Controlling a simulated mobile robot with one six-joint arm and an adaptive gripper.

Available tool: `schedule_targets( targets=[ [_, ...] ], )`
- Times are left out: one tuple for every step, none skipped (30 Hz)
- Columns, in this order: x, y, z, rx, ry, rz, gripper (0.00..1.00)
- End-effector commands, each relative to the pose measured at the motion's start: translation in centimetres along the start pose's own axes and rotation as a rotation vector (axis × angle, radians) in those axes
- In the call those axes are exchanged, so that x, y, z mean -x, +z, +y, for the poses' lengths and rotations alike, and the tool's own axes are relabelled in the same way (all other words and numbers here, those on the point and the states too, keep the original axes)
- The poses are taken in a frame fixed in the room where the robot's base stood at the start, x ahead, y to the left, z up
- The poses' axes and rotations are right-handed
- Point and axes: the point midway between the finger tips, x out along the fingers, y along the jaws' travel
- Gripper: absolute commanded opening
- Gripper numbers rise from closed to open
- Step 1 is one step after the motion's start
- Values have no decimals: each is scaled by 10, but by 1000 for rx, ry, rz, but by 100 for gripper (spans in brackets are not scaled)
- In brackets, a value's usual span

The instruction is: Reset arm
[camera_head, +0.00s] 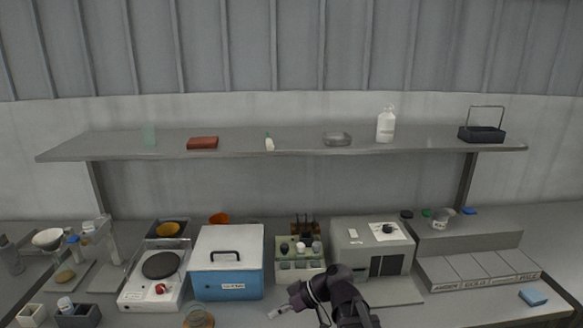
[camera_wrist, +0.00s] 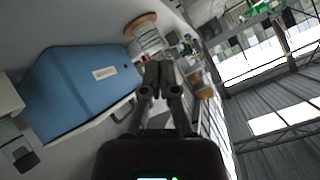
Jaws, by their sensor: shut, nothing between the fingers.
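My gripper (camera_head: 281,312) is low at the front middle of the bench in the head view, with my dark arm to its right. In the wrist view my gripper (camera_wrist: 160,78) is shut, with its fingertips together and nothing between them. The blue box with a white lid and black handle (camera_head: 228,263) stands behind and left of my gripper. It also shows as a large blue shape on the left in the wrist view (camera_wrist: 85,82). The gripper looks apart from it.
A hot plate (camera_head: 156,278) stands left of the blue box. A green rack with bottles (camera_head: 299,262) and a grey machine (camera_head: 372,252) stand behind my arm. A round wooden-topped item (camera_head: 198,318) is at the front edge. A shelf (camera_head: 285,149) spans the back. A blue block (camera_head: 533,297) lies far right.

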Motion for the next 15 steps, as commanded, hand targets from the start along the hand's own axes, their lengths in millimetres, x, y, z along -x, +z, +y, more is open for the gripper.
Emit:
schedule_targets(
  targets=[
    [4,10,4,-49,31,-37,0],
    [6,16,7,-85,55,-63,0],
    [10,25,12,-137,90,-98,0],
    [13,32,15,-175,117,-124,0],
    [16,39,19,-214,144,-149,0],
    [21,48,23,-266,183,-182,0],
    [24,55,26,-304,213,-205,0],
    [28,62,29,-343,244,-227,0],
    [34,71,34,-394,287,-255,0],
    [39,78,36,-433,320,-275,0],
    [44,84,39,-471,354,-293,0],
    [50,93,43,-521,400,-317,0],
    [56,100,45,-559,436,-334,0],
    [61,106,48,-596,472,-350,0],
    [69,114,51,-645,522,-369,0]
  ],
)
